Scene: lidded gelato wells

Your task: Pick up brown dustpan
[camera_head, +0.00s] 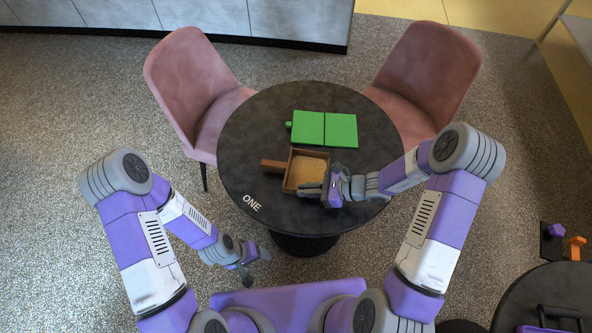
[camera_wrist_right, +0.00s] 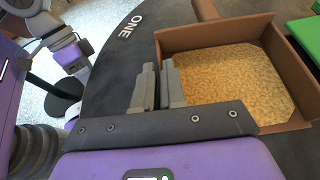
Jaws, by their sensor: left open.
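The brown dustpan (camera_head: 287,173) is a box-like pan with a handle at its left and a tan grainy filling. It lies on the dark round table (camera_head: 240,130) and also shows in the right wrist view (camera_wrist_right: 272,42). My right gripper (camera_head: 311,190) is at the pan's near wall, close to its right corner. My left gripper (camera_head: 254,262) is open and empty, low in front of the table.
A green folded board (camera_head: 325,128) lies behind the pan on the table. Pink chairs stand at the back left (camera_head: 185,75) and back right (camera_head: 430,65). A second dark table (camera_head: 540,290) is at the lower right. The table's left part is clear.

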